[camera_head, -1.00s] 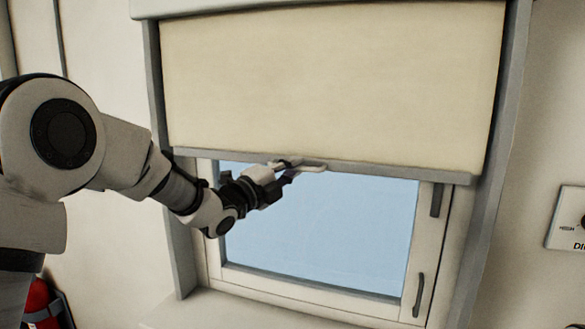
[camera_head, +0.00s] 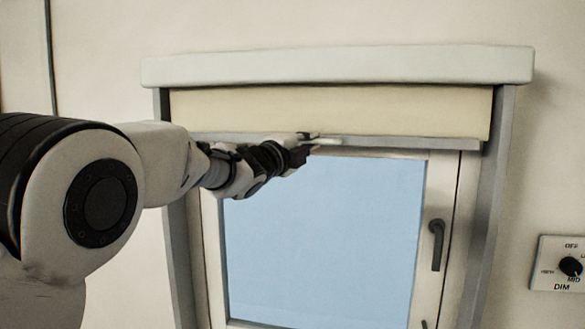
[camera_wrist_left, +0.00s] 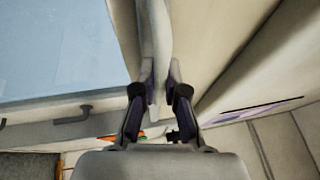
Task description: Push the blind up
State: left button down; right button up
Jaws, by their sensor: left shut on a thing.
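The cream blind (camera_head: 330,112) hangs as a short strip below the white box at the top of the window. Its grey bottom bar (camera_head: 430,143) runs across the window's upper part, with a white handle (camera_head: 328,142) near its middle. My left gripper (camera_head: 306,146) is at this handle, its arm coming in from the left. In the left wrist view the left gripper (camera_wrist_left: 160,95) is shut on the pale handle (camera_wrist_left: 157,40), which runs up between its two dark fingers. My right gripper is not in view.
The white blind box (camera_head: 340,66) sits just above the blind. The window pane (camera_head: 320,235) is uncovered below the bar, with a dark window handle (camera_head: 437,245) at its right. A dimmer switch (camera_head: 568,266) is on the wall at the right.

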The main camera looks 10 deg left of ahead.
pick_arm(q)
notch_tip(320, 180, up, 8)
jog(key=shift+r+p, duration=0.1)
jog(key=shift+p, duration=1)
jog(key=shift+s+r, duration=0.1)
jog(key=shift+r, duration=0.7)
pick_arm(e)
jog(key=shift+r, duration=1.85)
pick_arm(q)
jog(key=c, duration=1.2)
grip_release()
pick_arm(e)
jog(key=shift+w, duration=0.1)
pick_arm(q)
jog(key=shift+f, duration=0.2)
